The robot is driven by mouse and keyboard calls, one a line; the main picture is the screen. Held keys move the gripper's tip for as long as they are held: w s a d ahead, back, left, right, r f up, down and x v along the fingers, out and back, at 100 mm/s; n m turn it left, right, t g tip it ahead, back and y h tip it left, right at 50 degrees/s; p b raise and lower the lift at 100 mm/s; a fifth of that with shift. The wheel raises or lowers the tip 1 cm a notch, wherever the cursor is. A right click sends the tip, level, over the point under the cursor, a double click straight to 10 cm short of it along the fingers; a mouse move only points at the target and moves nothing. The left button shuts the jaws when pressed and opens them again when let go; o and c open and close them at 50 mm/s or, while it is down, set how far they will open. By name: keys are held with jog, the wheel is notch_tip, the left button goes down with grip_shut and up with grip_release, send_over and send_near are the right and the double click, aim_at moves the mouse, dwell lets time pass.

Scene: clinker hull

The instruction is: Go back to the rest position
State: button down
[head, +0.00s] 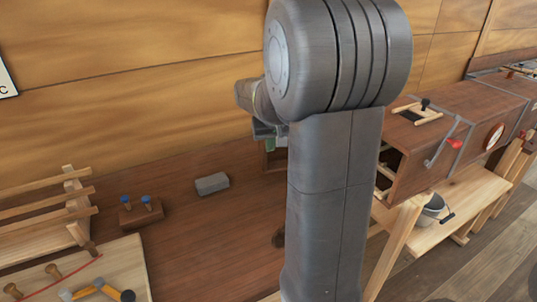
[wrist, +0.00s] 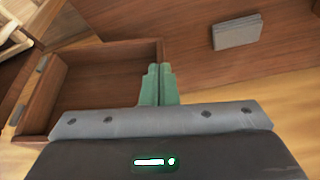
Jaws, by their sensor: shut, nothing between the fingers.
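My gripper (wrist: 158,84) shows in the wrist view with its two green fingers together and nothing between them. It is above or beside an open brown wooden box (wrist: 95,139); I cannot tell the exact height. In the head view my arm hides most of the gripper, and only a bit of green shows at the arm's left edge.
A grey block (head: 211,183) lies on the brown bench top (head: 190,235). Left of it stand a small holder with blue-topped pegs (head: 141,212) and a wooden rack (head: 50,215). At right is a wooden cabinet with a red-handled lever (head: 441,148). A grey bucket (head: 431,210) sits below it.

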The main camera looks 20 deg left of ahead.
jog(key=v, duration=0.4)
jog(key=shift+s, duration=0.1)
jog(key=shift+f, duration=0.1)
